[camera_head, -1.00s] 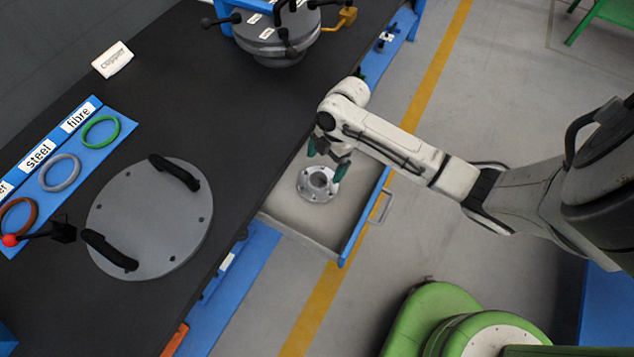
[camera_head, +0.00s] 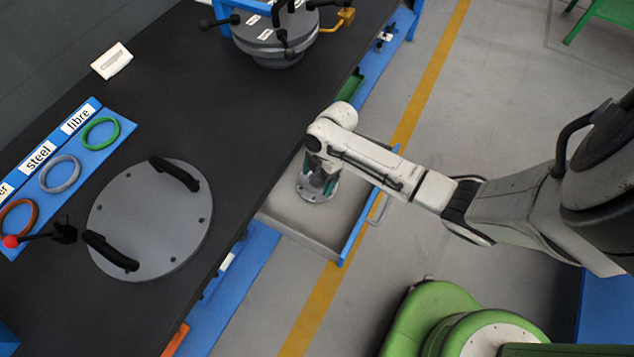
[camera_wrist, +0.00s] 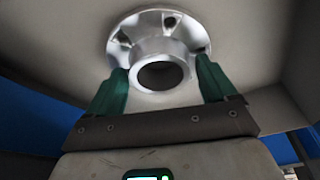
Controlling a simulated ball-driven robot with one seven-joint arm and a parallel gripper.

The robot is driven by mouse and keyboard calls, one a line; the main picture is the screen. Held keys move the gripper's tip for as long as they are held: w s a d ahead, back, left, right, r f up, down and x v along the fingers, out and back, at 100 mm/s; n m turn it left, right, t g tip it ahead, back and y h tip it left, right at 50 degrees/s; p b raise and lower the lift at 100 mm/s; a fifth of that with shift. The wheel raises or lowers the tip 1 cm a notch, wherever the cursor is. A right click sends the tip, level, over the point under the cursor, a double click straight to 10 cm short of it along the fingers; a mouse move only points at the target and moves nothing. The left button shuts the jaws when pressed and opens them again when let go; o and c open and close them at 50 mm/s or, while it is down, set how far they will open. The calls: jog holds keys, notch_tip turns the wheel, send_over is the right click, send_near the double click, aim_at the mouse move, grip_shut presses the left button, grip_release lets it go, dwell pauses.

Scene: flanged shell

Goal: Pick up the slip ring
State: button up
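The slip ring is a shiny metal flange with bolt holes and a raised round hub. It (camera_head: 311,193) lies flange down in the open drawer, partly hidden by my gripper in the head view. It shows in full at the top of the wrist view (camera_wrist: 160,47). My gripper (camera_head: 324,184) is low over it. In the wrist view my gripper's (camera_wrist: 163,75) two green fingers are spread, one on each side of the hub. Their tips are very close to the hub; I cannot tell whether they touch it.
The drawer (camera_head: 282,221) has raised walls around the ring and a handle on its right side. The dark bench (camera_head: 255,115) borders it on the left. A round grey plate with black handles (camera_head: 150,220) and several coloured rings lie on the bench.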

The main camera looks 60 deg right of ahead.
grip_shut()
dwell(0.6)
